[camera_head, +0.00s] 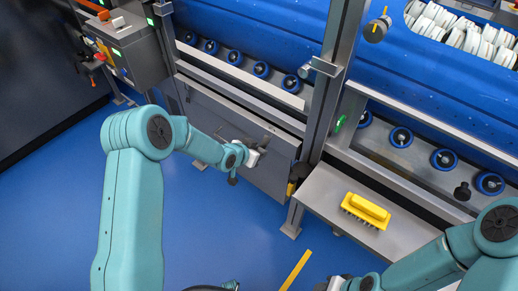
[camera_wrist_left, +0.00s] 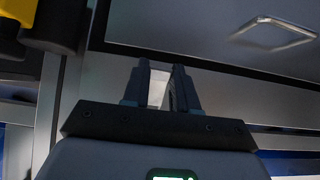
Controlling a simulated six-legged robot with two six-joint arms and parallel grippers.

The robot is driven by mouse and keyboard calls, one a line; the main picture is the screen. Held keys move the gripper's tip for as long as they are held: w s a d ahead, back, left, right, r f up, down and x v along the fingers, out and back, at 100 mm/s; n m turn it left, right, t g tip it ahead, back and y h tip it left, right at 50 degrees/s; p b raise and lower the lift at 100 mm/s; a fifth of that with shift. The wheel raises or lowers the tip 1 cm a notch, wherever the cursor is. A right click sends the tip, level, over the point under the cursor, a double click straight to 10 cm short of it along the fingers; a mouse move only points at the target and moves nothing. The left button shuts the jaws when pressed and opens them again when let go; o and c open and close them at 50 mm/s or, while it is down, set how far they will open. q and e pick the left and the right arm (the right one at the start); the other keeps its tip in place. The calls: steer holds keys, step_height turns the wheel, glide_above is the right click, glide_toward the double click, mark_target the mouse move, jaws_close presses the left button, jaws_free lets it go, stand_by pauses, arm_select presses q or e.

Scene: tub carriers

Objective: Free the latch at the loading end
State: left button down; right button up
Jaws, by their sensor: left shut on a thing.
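My left gripper (camera_head: 258,152) is in front of the grey panel (camera_head: 215,120) below the left roller conveyor. In the left wrist view its two fingers (camera_wrist_left: 162,88) are close together on a small pale piece (camera_wrist_left: 157,90). I cannot tell for certain whether this piece is the latch, as the fingers cover most of it. A black and yellow fitting (camera_head: 293,187) is on the post right of the gripper. My right gripper (camera_head: 338,284) is at the bottom edge of the head view, too cut off to read its jaws.
A yellow brush (camera_head: 366,210) lies on the grey shelf (camera_head: 325,205) at right. A control box (camera_head: 135,52) stands at upper left. A frame post (camera_head: 328,95) stands between the two bays. Blue floor is open at lower left.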

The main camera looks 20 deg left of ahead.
arm_select(q)
steer(key=shift+r+g+y+b, duration=0.35)
steer(key=shift+r+g+y, duration=0.25)
steer(key=shift+r+g, duration=0.7)
steer(key=shift+r+g+y+b, duration=0.35)
steer(key=shift+r+g+y, duration=0.3)
steer(key=shift+g, duration=1.25)
steer(key=c, duration=0.9)
jaws_free()
steer(key=shift+f, duration=0.1)
steer(key=shift+s, duration=0.1)
